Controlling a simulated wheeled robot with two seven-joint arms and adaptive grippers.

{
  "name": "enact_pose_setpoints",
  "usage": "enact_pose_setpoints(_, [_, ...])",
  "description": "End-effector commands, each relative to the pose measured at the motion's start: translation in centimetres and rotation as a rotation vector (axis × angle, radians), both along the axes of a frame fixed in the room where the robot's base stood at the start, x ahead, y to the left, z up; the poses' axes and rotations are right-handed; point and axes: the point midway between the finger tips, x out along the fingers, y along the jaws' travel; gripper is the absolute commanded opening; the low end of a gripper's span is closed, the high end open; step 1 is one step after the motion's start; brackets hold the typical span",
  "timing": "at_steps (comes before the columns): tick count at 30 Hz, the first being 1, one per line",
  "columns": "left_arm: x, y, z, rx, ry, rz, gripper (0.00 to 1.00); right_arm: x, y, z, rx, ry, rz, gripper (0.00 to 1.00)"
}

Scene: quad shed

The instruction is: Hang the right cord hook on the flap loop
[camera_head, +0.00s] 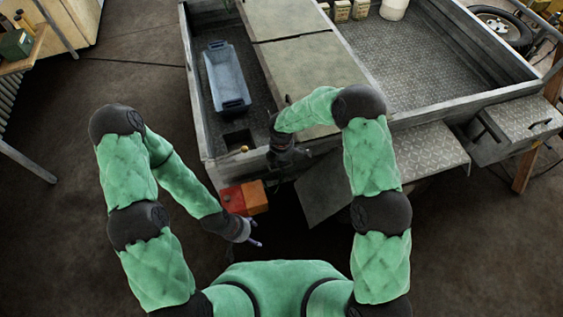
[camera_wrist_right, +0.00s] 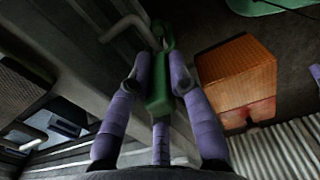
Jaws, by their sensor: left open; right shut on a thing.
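My right gripper (camera_wrist_right: 158,82) is shut on a green hook piece (camera_wrist_right: 160,90), between its two purple fingers in the right wrist view. The hook's curved green end points away from the palm. A pale bent bar (camera_wrist_right: 128,24), perhaps the flap loop, stands just left of the hook's end; I cannot tell whether they touch. In the head view the right gripper (camera_head: 284,158) is at the trailer's near edge, its fingers and hook mostly hidden. My left gripper (camera_head: 255,240) is open and empty, low in front of the orange-red lamp.
The trailer bed (camera_head: 200,108) holds a blue-grey crate (camera_head: 228,78) and grey-green panels (camera_head: 305,62). An orange-red lamp (camera_head: 245,198) sits below its near edge; it also shows right of the hook in the right wrist view (camera_wrist_right: 237,72). Floor at left is clear.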

Motion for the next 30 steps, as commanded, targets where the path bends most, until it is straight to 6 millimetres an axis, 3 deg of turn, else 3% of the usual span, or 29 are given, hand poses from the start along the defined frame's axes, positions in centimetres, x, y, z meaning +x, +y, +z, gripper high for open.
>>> enact_pose_setpoints(3, [0.0,0.0,-0.3,0.0,0.0,0.0,0.71,0.0,0.0,-0.4,0.0,0.0,0.0,0.0])
enact_pose_setpoints(4, [0.0,0.0,-0.3,0.0,0.0,0.0,0.71,0.0,0.0,-0.4,0.0,0.0,0.0,0.26])
enact_pose_setpoints(6, [0.0,0.0,-0.2,0.0,0.0,0.0,0.71,0.0,0.0,-0.4,0.0,0.0,0.0,0.44])
enact_pose_setpoints(20, [0.0,0.0,-0.3,0.0,0.0,0.0,0.71,-0.1,0.0,-0.4,0.0,0.001,0.0,0.44])
enact_pose_setpoints(30, [0.0,0.0,2.4,0.0,0.0,0.0,0.71,-0.4,0.4,6.1,0.001,-0.003,0.0,0.44])
